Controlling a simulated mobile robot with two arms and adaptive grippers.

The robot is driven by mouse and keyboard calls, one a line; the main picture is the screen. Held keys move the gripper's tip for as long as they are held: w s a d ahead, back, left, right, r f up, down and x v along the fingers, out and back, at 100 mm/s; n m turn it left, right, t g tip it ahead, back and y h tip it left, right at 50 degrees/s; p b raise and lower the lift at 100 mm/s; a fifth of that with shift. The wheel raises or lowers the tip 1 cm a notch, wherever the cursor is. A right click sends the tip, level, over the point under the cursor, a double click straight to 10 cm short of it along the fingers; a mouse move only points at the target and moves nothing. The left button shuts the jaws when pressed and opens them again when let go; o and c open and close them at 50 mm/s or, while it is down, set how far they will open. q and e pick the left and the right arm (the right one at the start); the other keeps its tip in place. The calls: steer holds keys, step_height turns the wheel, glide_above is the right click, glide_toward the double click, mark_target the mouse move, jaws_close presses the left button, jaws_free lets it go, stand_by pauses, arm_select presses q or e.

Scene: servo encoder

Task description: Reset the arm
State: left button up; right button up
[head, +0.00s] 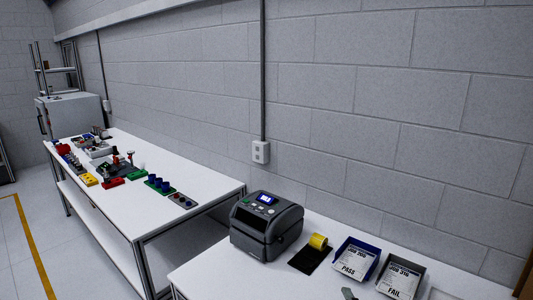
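Neither of my grippers can be made out in the head view, and no arm of mine is clearly visible. A small grey-green piece (348,293) shows at the bottom edge, cut off by the frame; I cannot tell what it is.
A dark label printer (267,224) stands on the near white table (214,275), beside a yellow roll (318,242) on a black mat, a blue PASS tray (355,259) and a dark FAIL tray (401,276). A farther white bench (150,207) holds several coloured fixtures. A block wall runs behind.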

steer(key=s+d+f+m+g, duration=0.1)
steer(key=s+f+m+g, duration=0.35)
steer(key=s, duration=0.45)
steer(key=s+d+f+m+g, duration=0.1)
steer(key=s+f+m+g, duration=0.3)
steer(key=s, duration=0.5)
steer(key=s+d+f+m+g, duration=0.1)
steer(key=s+f+m+g, duration=0.3)
steer(key=s, duration=0.5)
step_height(320, 180, down, 38)
steer(key=s+b, duration=0.2)
steer(key=b, duration=1)
steer(key=s+d+f+b, duration=0.1)
steer(key=s+f+b, duration=0.2)
steer(key=f, duration=0.6)
steer(key=s+d+f+g+b, duration=0.1)
steer(key=s+f+b, duration=0.2)
steer(key=s+f, duration=0.5)
steer(key=s+d+f+g+b, duration=0.1)
steer(key=s+f+b, duration=0.3)
steer(key=f, duration=0.7)
steer(key=shift+s+h, duration=0.3)
steer(key=shift+s, duration=0.7)
